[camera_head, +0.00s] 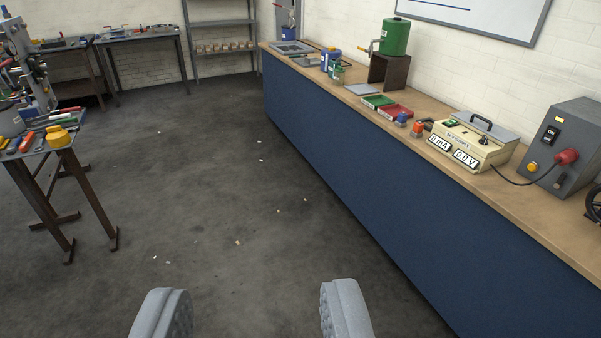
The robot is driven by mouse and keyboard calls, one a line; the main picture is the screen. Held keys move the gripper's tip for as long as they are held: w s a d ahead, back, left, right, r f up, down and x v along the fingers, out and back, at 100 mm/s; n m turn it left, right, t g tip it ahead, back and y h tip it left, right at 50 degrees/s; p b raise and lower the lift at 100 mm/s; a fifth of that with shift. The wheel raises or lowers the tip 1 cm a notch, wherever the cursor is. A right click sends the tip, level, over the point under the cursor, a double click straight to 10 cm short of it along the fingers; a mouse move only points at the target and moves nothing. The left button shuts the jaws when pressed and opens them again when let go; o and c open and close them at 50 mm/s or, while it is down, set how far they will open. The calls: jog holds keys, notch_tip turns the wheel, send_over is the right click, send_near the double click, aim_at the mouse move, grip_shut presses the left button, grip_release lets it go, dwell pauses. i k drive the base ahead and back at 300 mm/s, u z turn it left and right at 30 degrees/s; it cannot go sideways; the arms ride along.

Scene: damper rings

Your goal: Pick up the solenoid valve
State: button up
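My gripper (252,305) shows at the bottom of the view as two grey ribbed fingers. They are wide apart with only dark floor seen between them, so it is open and empty. On the wooden bench top at the right stand a small blue-topped part (402,118) and a small orange part (416,129), close together. Either could be the solenoid valve, but they are too small to tell for sure. My gripper is well apart from both, in front of the bench.
The long bench with a blue front (370,190) runs along the right. Near the small parts are red and green trays (385,106), a cream power supply (470,145) and a grey box (565,150). A tool table (48,150) stands left. The floor between is mostly clear.

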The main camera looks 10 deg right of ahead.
aim_at(402, 118)
jog(key=i, duration=1.35)
jog(key=z, duration=0.45)
jog(key=i, duration=1.5)
jog(key=z, duration=0.45)
jog(key=i, duration=0.9)
jog(key=z, duration=0.25)
